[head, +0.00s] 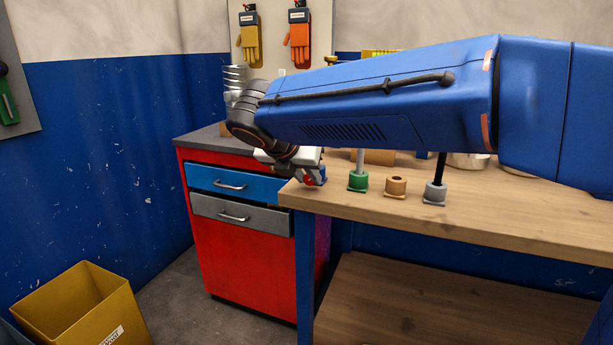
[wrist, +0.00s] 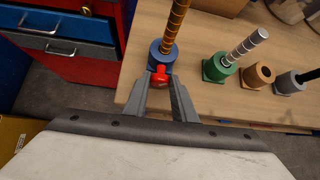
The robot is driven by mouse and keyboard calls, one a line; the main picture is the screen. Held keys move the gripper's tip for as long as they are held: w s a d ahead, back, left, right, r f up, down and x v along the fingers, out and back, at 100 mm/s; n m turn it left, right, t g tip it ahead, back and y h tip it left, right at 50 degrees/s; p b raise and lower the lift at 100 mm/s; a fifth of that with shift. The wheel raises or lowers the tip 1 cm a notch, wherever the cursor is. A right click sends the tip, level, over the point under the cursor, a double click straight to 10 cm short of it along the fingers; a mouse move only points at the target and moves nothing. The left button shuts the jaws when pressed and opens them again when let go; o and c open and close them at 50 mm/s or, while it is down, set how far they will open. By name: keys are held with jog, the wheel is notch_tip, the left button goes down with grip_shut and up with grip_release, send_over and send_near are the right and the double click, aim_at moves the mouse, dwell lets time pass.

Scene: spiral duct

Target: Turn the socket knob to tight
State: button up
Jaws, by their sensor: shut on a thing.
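A blue socket (wrist: 161,56) stands at the workbench's left end with a ribbed copper-coloured rod (wrist: 175,25) in it. A red knob (wrist: 159,77) is on the socket's near side. My gripper (wrist: 163,84) has one finger on each side of the knob and is shut on it. In the head view, my gripper (head: 303,169) is at the bench corner, with the red knob (head: 309,182) and part of the blue socket (head: 322,173) showing; my arm hides the rod there. I cannot read any tight marking.
To the right stand a green socket (head: 358,182) with a grey rod, an empty brown socket (head: 396,186) and a grey socket (head: 434,194) with a black rod. A red cabinet (head: 245,260) adjoins the workbench (head: 500,222). A yellow bin (head: 85,312) is on the floor.

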jog(key=shift+s+d+m+t+y, duration=0.1)
jog(key=shift+d+m+t+y, duration=0.1)
jog(key=shift+m+t+y, duration=0.5)
jog(key=shift+s+d+m+t+y, duration=0.15)
jog(key=shift+m+y, duration=0.25)
jog(key=shift+y, duration=0.6)
jog(key=shift+w, duration=0.1)
jog(key=o, duration=1)
jog(key=shift+o, duration=0.2)
jog(key=v, duration=1.7)
jog(key=shift+r, duration=0.2)
jog(key=shift+d, duration=0.15)
